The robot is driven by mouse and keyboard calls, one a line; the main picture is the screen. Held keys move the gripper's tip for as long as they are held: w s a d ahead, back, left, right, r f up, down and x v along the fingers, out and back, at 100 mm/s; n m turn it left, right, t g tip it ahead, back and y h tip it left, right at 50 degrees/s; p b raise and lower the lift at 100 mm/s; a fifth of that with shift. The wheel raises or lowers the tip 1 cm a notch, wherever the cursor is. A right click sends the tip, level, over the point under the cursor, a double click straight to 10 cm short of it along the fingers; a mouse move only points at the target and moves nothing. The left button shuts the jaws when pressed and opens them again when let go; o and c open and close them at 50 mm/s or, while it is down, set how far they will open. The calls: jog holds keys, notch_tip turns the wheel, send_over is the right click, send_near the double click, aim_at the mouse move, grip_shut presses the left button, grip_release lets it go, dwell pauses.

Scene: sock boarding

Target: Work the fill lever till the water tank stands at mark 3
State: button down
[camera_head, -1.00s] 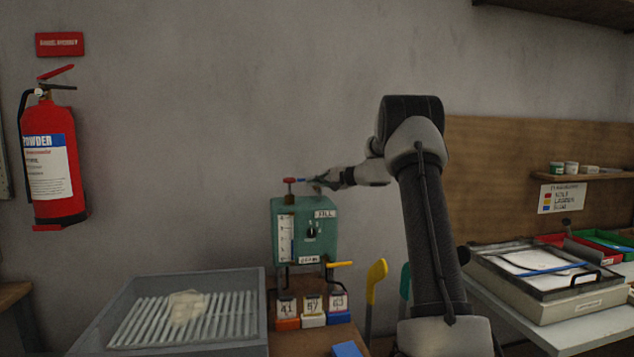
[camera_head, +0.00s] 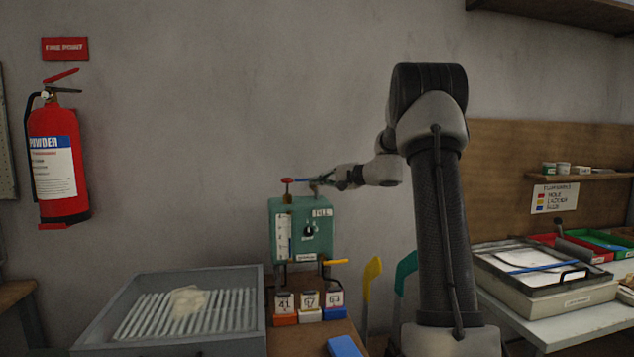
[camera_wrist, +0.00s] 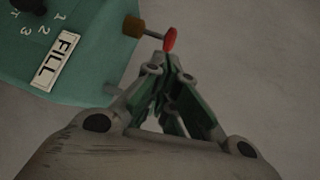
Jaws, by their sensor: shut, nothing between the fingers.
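The green water tank unit (camera_head: 300,228) stands on a brown bench against the wall, with a FILL label, a dark dial and a white gauge strip (camera_head: 283,236) on its front. The gauge level is too small to read. My gripper (camera_head: 318,184) is shut and empty just right of the red knob, above the tank top. In the wrist view, the closed fingertips (camera_wrist: 168,62) lie close to the red knob (camera_wrist: 170,39); I cannot tell whether they touch. The FILL label (camera_wrist: 58,62) shows at the left.
A grey tray with slats (camera_head: 185,315) holds a pale cloth at the left. Numbered blocks (camera_head: 309,306) and a yellow lever (camera_head: 335,262) sit below the tank. Yellow and teal upright shapes (camera_head: 372,275) stand right of it. A fire extinguisher (camera_head: 55,165) hangs at left.

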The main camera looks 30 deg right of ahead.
jog(key=w+a+f+n+g+h, duration=0.2)
jog(key=a+f+n+g, duration=0.2)
jog(key=n+g, duration=0.15)
jog(key=w+r+h, duration=0.1)
jog(key=w+d+r+n+h, duration=0.1)
jog(key=w+r+n+g+h, duration=0.1)
jog(key=w, duration=0.1)
jog(key=shift+d+r+h, duration=0.2)
jog(key=shift+d+h, duration=0.2)
jog(key=w+r+n+t+h, duration=0.1)
jog(key=w+r+n+h, duration=0.1)
jog(key=w+r+h, duration=0.45)
jog(key=w+f, duration=0.1)
jog(key=w+d+f+y, duration=0.1)
jog(key=w+f, duration=0.1)
jog(key=w+f+y, duration=0.1)
jog(key=w+f, duration=0.1)
jog(key=shift+w+d+f+y, duration=0.2)
jog(key=shift+d+f+y, duration=0.05)
jog(key=shift+d, duration=0.05)
